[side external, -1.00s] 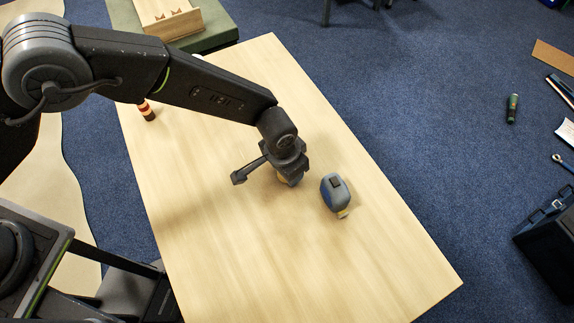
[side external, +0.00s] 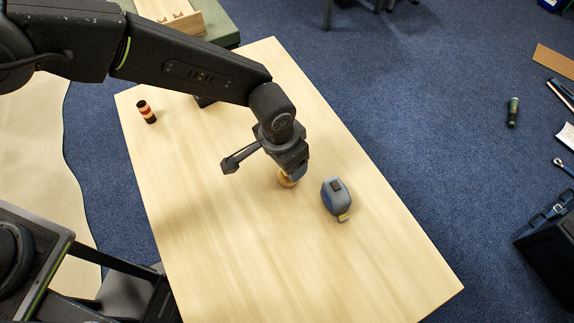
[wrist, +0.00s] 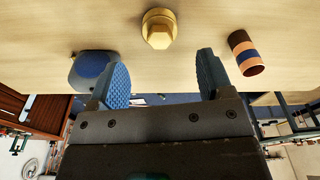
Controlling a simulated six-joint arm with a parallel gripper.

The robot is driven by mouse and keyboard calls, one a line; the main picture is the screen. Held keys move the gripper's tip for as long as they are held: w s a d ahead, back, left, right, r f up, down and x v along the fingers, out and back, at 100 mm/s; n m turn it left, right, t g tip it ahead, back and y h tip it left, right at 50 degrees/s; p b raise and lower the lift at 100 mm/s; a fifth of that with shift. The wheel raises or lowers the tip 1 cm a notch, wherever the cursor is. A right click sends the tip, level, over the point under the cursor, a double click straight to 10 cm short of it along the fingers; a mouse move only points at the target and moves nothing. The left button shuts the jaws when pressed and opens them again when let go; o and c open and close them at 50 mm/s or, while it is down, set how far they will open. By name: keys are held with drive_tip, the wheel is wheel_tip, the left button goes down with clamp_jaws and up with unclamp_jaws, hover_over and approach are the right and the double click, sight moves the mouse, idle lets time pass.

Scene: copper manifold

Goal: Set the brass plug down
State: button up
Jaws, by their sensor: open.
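The brass plug (side external: 285,181) is on the wooden table, partly hidden by my gripper (side external: 296,172) in the side view. In the wrist view the plug (wrist: 159,28) shows its hexagonal head on a round flange. My gripper also shows in the wrist view (wrist: 164,62), with its two blue ridged fingers spread apart and nothing between them. The plug lies beyond the fingertips, roughly centred between them and apart from both.
A blue-grey tape measure (side external: 337,197) stands just right of the plug. A dark object (side external: 205,101) is partly hidden behind my arm. The table's lower right is clear.

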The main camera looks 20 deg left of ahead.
sight(283, 178)
drive_tip(key=r, duration=0.5)
drive_tip(key=shift+s+a, duration=0.15)
drive_tip(key=shift+s, duration=0.15)
drive_tip(key=a+r+n+t, duration=0.2)
drive_tip(key=a+r+n, duration=0.1)
drive_tip(key=a+r, duration=1.45)
drive_tip(key=s+a+r+n+t, duration=0.1)
drive_tip(key=s+a+r+n, duration=0.1)
drive_tip(key=s+a, duration=0.5)
drive_tip(key=s+a+r+n+t, duration=0.1)
drive_tip(key=s+a+r, duration=0.1)
drive_tip(key=s+a, duration=0.6)
drive_tip(key=shift+a+n+y, duration=0.4)
drive_tip(key=shift+a, duration=0.35)
